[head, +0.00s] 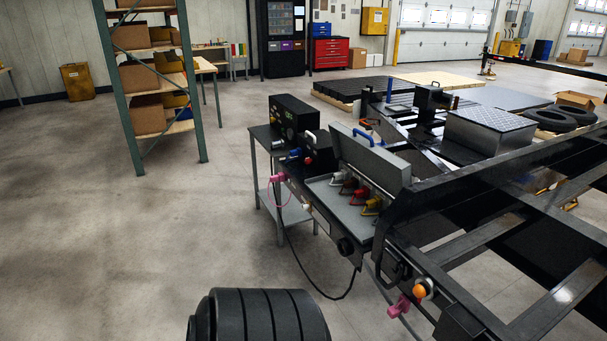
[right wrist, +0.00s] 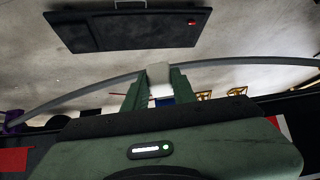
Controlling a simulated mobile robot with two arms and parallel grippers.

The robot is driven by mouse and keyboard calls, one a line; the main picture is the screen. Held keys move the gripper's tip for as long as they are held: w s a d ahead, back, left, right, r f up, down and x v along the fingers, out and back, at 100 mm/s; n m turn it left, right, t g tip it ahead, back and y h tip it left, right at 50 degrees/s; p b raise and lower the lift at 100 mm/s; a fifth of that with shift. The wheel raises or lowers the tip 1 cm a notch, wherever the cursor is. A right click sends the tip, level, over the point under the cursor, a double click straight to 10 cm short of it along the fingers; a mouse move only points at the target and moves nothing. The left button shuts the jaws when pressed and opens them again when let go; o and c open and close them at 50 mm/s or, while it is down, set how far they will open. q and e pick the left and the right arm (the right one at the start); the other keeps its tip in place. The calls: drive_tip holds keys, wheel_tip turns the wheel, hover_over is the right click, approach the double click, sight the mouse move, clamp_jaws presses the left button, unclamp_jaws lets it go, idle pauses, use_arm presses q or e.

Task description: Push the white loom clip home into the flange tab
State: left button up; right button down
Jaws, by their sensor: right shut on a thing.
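In the right wrist view my right gripper (right wrist: 155,92) has its two green fingers closed on the white loom clip (right wrist: 159,76). A grey loom (right wrist: 220,63) runs to both sides from the clip, bowing down to the left and right. A small blue patch shows between the fingers below the clip. I cannot make out the flange tab in either view, nor tell whether the clip touches anything beyond the fingers. The head view shows neither gripper. The black trailer frame (head: 490,185) fills its right side.
A grey box with an open lid (head: 370,155) holds coloured connectors at the frame's front. An orange lamp (head: 420,291) and a pink part (head: 400,308) sit on the near rail. A black cable (head: 300,262) hangs down. Floor at left is clear before the shelf rack (head: 155,90).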

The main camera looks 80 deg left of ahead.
drive_tip(key=w+b, duration=0.2)
drive_tip(key=w, duration=0.2)
drive_tip(key=shift+a+f+b, duration=0.3)
drive_tip(key=shift+a+b, duration=0.05)
drive_tip(key=shift+b, duration=0.05)
drive_tip(key=shift+w+a+r, duration=0.1)
drive_tip(key=shift+w+r, duration=0.15)
drive_tip(key=shift+w, duration=0.3)
idle(0.5)
drive_tip(key=shift+w+a+b, duration=0.15)
drive_tip(key=shift+w+b, duration=0.5)
drive_tip(key=shift+b, duration=0.15)
drive_tip(key=c, duration=1.1)
unclamp_jaws()
drive_tip(key=shift+o, duration=0.2)
drive_tip(key=p+v, duration=0.1)
drive_tip(key=v, duration=0.5)
drive_tip(key=shift+s+r+p, duration=0.15)
drive_tip(key=shift+p, duration=0.25)
drive_tip(key=shift+s+r, duration=0.5)
